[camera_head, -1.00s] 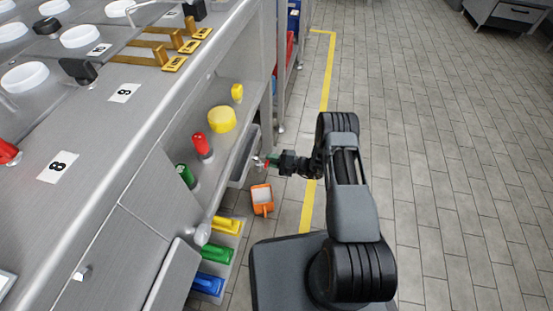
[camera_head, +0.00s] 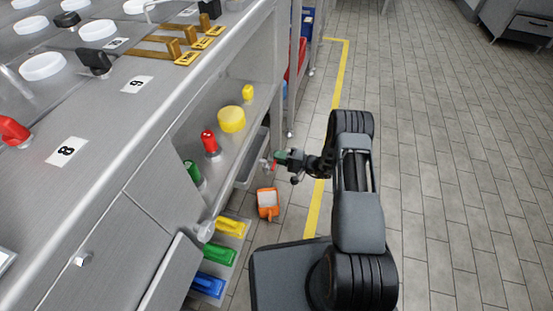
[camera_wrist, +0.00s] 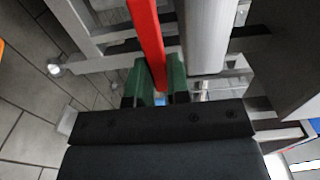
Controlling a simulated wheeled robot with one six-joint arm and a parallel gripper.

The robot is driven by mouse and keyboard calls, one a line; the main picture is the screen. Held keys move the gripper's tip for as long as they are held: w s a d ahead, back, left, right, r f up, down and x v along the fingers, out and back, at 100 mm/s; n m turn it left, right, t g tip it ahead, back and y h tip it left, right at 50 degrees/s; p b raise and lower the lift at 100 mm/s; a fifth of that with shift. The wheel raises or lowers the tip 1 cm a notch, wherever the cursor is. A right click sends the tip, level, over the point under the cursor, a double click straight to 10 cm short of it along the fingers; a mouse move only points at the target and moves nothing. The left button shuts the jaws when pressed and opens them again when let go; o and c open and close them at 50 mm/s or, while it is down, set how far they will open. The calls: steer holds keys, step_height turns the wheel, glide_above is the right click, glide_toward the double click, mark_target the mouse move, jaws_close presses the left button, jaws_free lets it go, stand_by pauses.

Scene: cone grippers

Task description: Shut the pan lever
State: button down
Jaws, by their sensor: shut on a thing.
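A red lever (camera_wrist: 148,40) runs upright through the wrist view, between the two green fingers of my gripper (camera_wrist: 158,80). The fingers are closed on it, and their grip hides its lower end. In the head view my gripper (camera_head: 283,158) is low beside the counter's open side. A small piece of the red lever (camera_head: 274,166) shows at the fingertips. A grey pan-like bin (camera_head: 250,165) sits just left of it, under the shelf. I cannot tell how the lever joins it.
The metal counter (camera_head: 115,115) fills the left. Its shelf holds a red-topped bottle (camera_head: 210,142) and a yellow tub (camera_head: 231,119). An orange scoop-like object (camera_head: 267,204) is below my gripper. Yellow, green and blue items (camera_head: 219,254) lie lower. Tiled floor (camera_head: 440,150) is open at right.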

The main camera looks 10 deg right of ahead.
stand_by(0.3)
steer(key=c, duration=1.1)
jaws_free()
steer(key=p+v, duration=0.3)
steer(key=v, duration=1)
steer(key=shift+s+d, duration=0.2)
steer(key=shift+d, duration=0.2)
